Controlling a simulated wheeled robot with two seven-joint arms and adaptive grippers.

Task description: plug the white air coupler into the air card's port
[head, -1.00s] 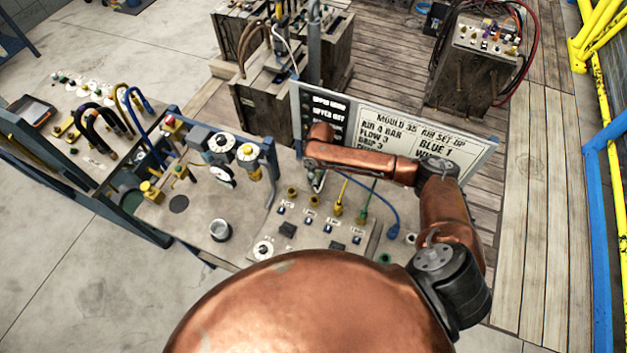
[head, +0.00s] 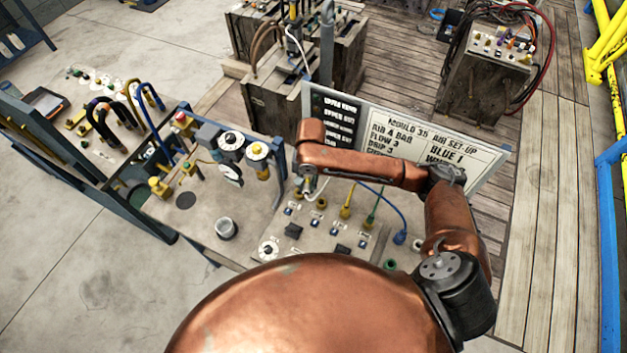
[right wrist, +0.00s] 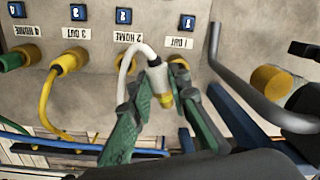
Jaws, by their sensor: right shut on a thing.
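The white air coupler (right wrist: 158,78), with a yellow band at its end, sits between the green fingers of my right gripper (right wrist: 160,85). A white hose loops from it. The air card (head: 325,228) is the panel with a row of ports. In the right wrist view its labels appear upside down, and the coupler is close to the 1 OUT and 2 HOME labels. I cannot tell whether it touches a port. In the head view my right gripper (head: 308,188) covers the left end of the port row; a bare brass port (head: 322,203) shows beside it. My left gripper is out of view.
A yellow plug (head: 345,212) and a green plug (head: 369,222) occupy neighbouring ports. A blue connector (head: 400,238) lies on the right. The set-up board (head: 420,140) stands behind.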

